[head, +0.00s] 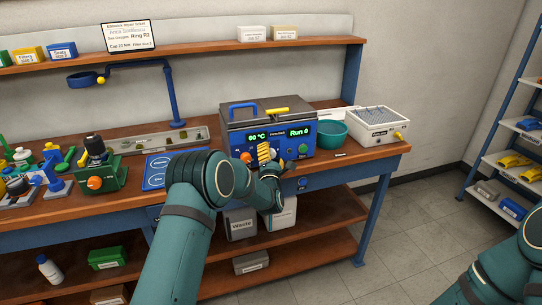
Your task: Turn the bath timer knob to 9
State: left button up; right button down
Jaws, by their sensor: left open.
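The bath (270,112) is a grey box with a blue front panel, standing on the bench right of centre. Its displays read "60 °C" and "Run 0". An orange knob (246,157) shows under the temperature display, and a green knob or button (302,148) shows under the "Run 0" display. My left gripper (265,152), with yellow fingers, is in front of the panel between these two. It is open, and I see nothing in it. It hides the middle of the panel, and I cannot tell whether it touches it. My right gripper is out of view.
A teal bowl (331,133) and a white box (362,125) stand right of the bath. A long tray (158,139), blue mat (158,171) and green device with an orange knob (97,172) lie left. A blue-framed shelf (520,130) is far right, with clear floor before it.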

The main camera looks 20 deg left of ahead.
pick_arm(q)
grip_shut()
jog(key=shift+r, duration=0.1)
